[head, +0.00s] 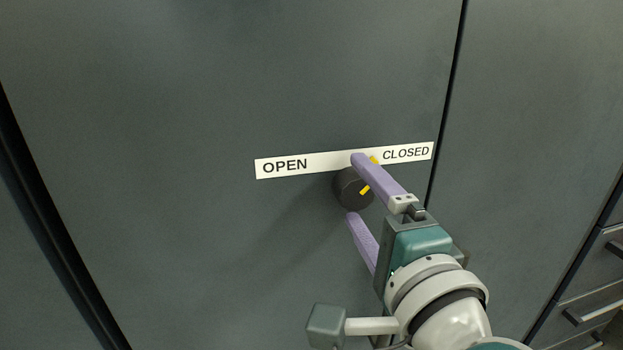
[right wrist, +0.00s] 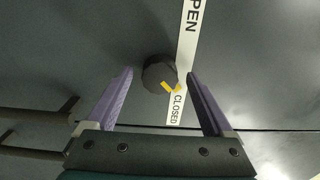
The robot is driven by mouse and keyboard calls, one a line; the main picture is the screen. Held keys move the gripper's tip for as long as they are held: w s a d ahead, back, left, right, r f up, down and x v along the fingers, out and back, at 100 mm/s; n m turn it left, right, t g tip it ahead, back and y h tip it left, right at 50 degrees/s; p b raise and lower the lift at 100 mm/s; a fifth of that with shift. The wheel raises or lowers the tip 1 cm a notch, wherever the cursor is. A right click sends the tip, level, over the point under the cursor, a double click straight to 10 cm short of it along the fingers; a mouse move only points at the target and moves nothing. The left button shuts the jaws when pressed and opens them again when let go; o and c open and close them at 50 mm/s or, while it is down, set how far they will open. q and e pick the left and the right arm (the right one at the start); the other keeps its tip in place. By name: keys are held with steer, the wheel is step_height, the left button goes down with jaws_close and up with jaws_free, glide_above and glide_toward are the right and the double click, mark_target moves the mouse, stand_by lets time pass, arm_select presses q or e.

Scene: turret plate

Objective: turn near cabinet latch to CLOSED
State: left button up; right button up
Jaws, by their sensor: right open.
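The near cabinet latch is a round dark knob (head: 345,188) on a grey cabinet door, below a white label strip (head: 320,162) reading OPEN at left and CLOSED at right. A yellow mark on the knob lies on its CLOSED side, and another yellow mark sits by the word CLOSED. I cannot tell whether they line up exactly. My right gripper (head: 354,187) is open, with its purple fingers on either side of the knob; one finger hides part of it. In the right wrist view the knob (right wrist: 157,72) lies between the fingertips (right wrist: 160,73), with gaps showing. My left gripper is not in view.
The cabinet door (head: 200,90) is flat and clear around the label. A dark seam (head: 448,90) runs just right of CLOSED, with another panel (head: 540,120) beyond it. Drawers with handles (head: 590,312) show at the lower right.

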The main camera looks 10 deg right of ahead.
steer(key=shift+s, duration=0.1)
steer(key=s+b, duration=0.1)
steer(key=s, duration=0.8)
steer(key=shift+s+d, duration=0.15)
steer(key=shift+s, duration=0.25)
steer(key=s+a+f+n+g+y, duration=0.35)
steer(key=a+n+g+y, duration=0.2)
steer(key=n, duration=0.65)
steer(key=s+d+f+n+g+h, duration=0.6)
steer(key=s+d+n+g, duration=0.25)
steer(key=s+d, duration=0.2)
step_height(320, 180, up, 38)
steer(key=s+p, duration=0.1)
steer(key=p, duration=3.6)
steer(key=shift+s+m, duration=0.15)
steer(key=shift+m, duration=0.2)
